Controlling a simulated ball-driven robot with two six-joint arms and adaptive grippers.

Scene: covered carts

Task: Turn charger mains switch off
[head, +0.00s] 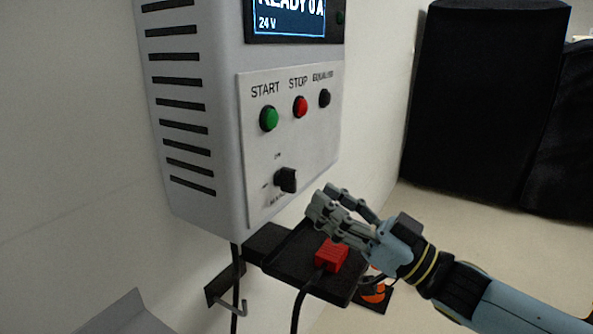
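The charger (200,60) is a grey wall box whose lit display (290,17) reads "READY 0 A" and "24 V". Its mains switch (287,180) is a black rotary knob low on the front panel. Small lettering surrounds the knob, too small to read surely; the knob's exact setting is unclear. My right gripper (324,198) is just right of the knob and slightly below it, apart from it in the picture. Its grey fingers point up and left with nothing visible between them. Whether they are open or shut is unclear. My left gripper is out of view.
Green START (269,118), red STOP (300,107) and black EQUALISE (324,98) buttons sit above the knob. Below are a black shelf (285,262), a red connector (331,254) with a cable, and a hook (232,306). Black covered carts (480,95) stand at right.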

